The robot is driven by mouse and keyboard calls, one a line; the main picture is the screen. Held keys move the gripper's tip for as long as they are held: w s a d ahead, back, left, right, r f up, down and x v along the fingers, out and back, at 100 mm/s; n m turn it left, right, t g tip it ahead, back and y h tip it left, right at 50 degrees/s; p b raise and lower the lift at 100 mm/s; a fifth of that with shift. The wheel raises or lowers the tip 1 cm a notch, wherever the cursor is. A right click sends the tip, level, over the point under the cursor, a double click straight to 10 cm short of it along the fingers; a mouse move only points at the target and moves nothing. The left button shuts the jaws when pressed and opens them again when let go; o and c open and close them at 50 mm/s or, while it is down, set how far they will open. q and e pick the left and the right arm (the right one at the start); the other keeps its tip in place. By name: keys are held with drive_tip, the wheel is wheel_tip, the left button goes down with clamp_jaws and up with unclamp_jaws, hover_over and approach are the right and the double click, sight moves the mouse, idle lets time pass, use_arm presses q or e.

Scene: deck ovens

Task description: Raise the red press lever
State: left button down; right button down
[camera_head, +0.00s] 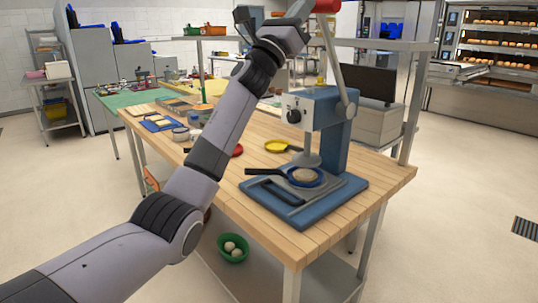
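The blue press (331,130) stands on the wooden table with its grey lever arm (336,62) pointing steeply up. The lever's red handle (327,6) is at the top edge of the head view, partly cut off. My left arm comes in from the lower left, and my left gripper (298,12) is at the top edge, just left of the red handle. Its fingertips are partly out of frame, so I cannot tell whether it is open or touches the handle. A dough ball (305,175) lies in a dark blue pan under the press plate. My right gripper is not in view.
The wooden table (385,178) also carries a yellow pan (277,146) and a blue tray (160,124). A shelf frame post (415,95) stands right of the press. A green bowl (233,254) sits on the lower shelf.

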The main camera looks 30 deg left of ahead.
use_arm(q)
drive_tip(key=shift+x, duration=1)
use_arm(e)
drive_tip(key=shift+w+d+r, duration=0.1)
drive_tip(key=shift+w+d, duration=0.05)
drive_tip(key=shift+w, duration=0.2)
use_arm(q)
drive_tip(key=shift+f, duration=0.2)
